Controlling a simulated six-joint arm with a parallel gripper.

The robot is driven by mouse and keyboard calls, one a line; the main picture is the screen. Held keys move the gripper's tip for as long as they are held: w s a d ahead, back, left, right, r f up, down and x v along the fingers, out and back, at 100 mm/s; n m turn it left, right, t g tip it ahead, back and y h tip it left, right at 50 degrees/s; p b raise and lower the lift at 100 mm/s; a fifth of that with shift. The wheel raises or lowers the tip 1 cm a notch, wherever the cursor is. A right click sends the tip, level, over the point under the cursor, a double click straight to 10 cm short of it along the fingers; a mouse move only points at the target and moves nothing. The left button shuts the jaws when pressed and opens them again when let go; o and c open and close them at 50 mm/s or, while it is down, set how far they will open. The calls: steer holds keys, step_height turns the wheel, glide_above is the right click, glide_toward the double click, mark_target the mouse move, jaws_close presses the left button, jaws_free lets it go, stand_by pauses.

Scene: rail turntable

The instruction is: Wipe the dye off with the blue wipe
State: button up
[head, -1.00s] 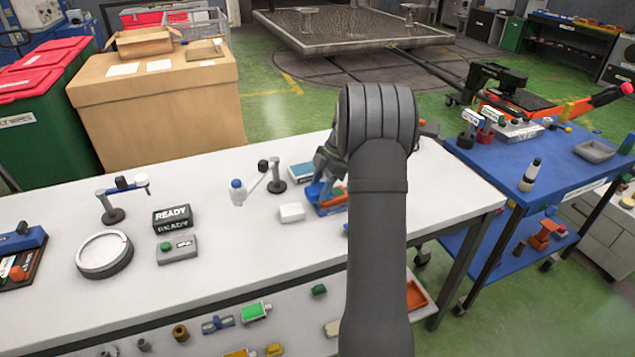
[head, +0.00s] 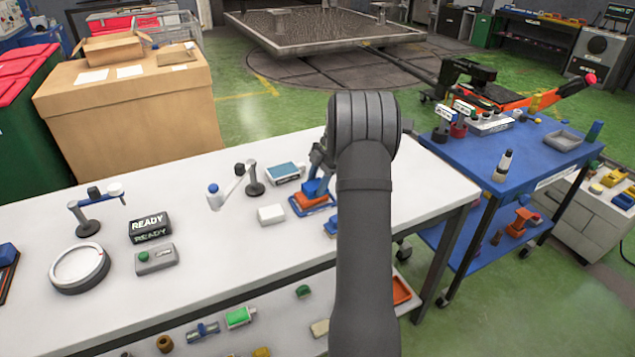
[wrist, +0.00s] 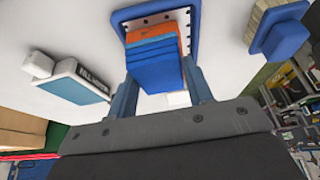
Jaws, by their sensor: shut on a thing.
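My gripper (wrist: 163,92) is shut on the blue wipe (wrist: 155,68), a layered blue block between the two fingers. In the head view the wipe (head: 317,187) is partly hidden by my arm. An orange piece (wrist: 146,35) shows just beyond the wipe, over a blue-rimmed plate (wrist: 194,22) with dark dots. In the head view this orange piece (head: 311,200) lies at the blue-rimmed plate (head: 326,209). I cannot tell whether the wipe touches the orange piece. I cannot make out the dye for certain.
A white block (head: 271,214) and a blue-topped box (head: 285,173) stand left of the plate. A jointed stand (head: 254,180) is beside them. A blue block with a tan part (wrist: 277,38) is to the right. A READY sign (head: 150,226) and round dish (head: 80,268) are farther left.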

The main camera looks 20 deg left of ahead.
steer(key=shift+s+a, duration=2.35)
steer(key=shift+s, duration=0.25)
step_height(320, 180, up, 8)
